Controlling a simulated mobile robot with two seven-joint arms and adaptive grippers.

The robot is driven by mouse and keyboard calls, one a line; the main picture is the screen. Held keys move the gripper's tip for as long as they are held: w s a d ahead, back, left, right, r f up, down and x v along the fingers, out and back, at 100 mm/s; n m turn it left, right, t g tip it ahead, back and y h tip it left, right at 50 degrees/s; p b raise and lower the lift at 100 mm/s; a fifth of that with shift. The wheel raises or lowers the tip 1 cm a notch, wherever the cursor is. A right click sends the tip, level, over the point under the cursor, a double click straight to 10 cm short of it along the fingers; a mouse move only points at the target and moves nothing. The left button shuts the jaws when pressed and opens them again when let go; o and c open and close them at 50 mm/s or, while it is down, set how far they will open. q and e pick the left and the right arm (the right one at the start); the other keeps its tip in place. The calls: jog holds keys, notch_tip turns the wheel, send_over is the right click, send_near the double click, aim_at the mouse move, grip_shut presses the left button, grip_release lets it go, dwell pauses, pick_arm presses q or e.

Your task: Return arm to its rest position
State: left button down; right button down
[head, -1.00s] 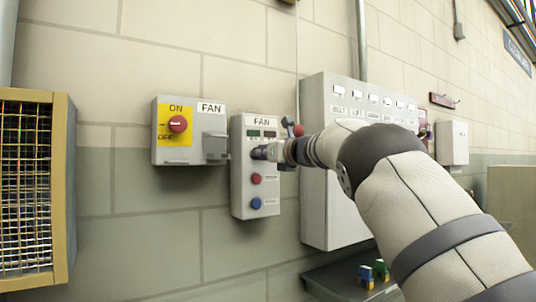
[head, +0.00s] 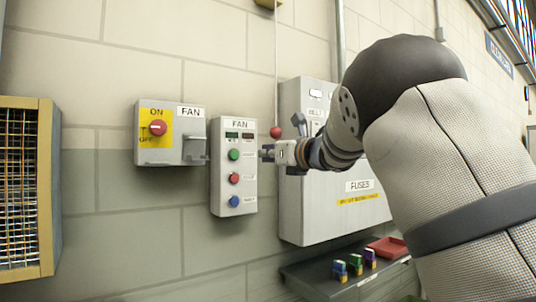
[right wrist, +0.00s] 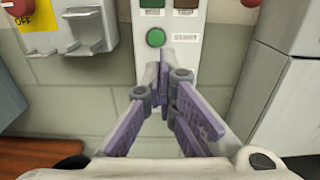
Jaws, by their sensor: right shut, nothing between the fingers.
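My right gripper (head: 268,152) is shut and empty, just right of the fan control box (head: 232,190) in the head view. In the right wrist view its purple fingers (right wrist: 163,88) meet below the green button (right wrist: 156,38). I cannot tell whether the fingers touch the box. The right arm comes in from the right and covers part of the large fuse cabinet. My left gripper is not in view.
A fan switch box (head: 170,150) with a red knob on yellow hangs left of the control box. The fuse cabinet (head: 300,215) is behind my arm. A dark shelf (head: 318,278) below holds small coloured fuses (head: 355,264) and a red tray (head: 388,247). A wire-mesh cage (head: 48,200) stands at the left.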

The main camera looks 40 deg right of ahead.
dwell(0.6)
